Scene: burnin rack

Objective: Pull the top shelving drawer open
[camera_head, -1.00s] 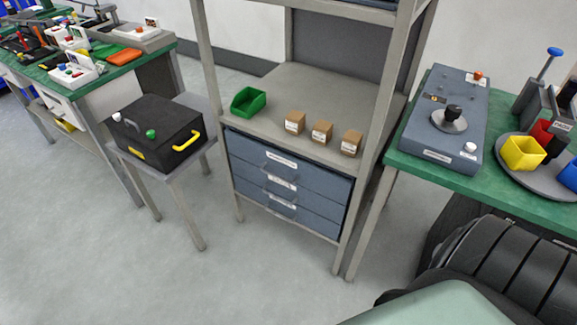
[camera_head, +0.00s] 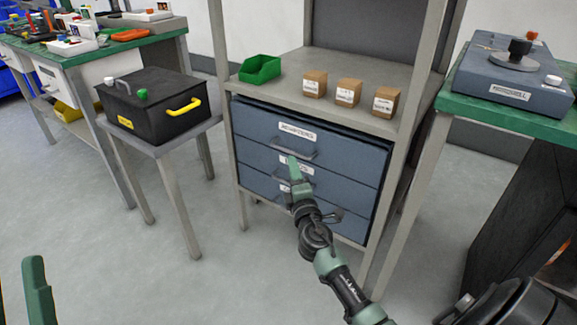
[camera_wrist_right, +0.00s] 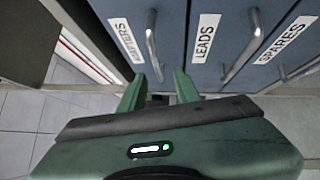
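The top drawer (camera_head: 345,147), labelled ADAPTERS, is the uppermost of three blue-grey drawers under the shelf and looks flush with those below. Its grey bar handle (camera_head: 308,152) also shows in the right wrist view (camera_wrist_right: 151,42), where the drawers run left to right. My right gripper (camera_head: 294,170) is in front of the drawers near this handle. In the wrist view its two green fingers (camera_wrist_right: 159,88) are apart, with the top handle's end just ahead of the gap. Contact cannot be told. A green part of my left gripper (camera_head: 38,292) shows at the lower left.
The LEADS handle (camera_wrist_right: 244,45) and SPARES handle (camera_wrist_right: 300,72) are close on the right in the wrist view. A green bin (camera_head: 260,69) and three small boxes (camera_head: 348,92) stand on the shelf. A black case (camera_head: 150,105) sits on a stand at left. Floor in front is clear.

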